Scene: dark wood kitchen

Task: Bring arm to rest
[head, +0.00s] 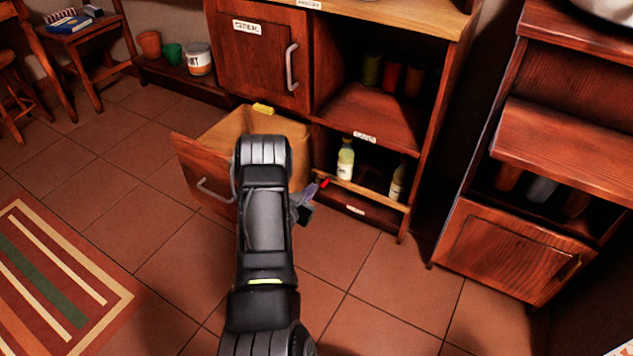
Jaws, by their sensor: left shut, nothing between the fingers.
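My left arm (265,220) reaches up from the bottom middle of the head view, in front of the wooden cabinet. My left gripper (310,200) shows small and partly hidden at the right side of the arm's far end. It is shut and empty. It appears in front of the low shelf, left of and below a pale bottle in the picture; I cannot tell the gap between them. A small red piece shows by its tip. My right gripper is not in view.
An open, pulled-out drawer (205,165) is partly behind my arm. A pale bottle (345,160) and a second one (397,183) stand on the low shelf. Another cabinet (510,250) is at right. A striped rug (60,285) lies left. Tiled floor is free around my arm.

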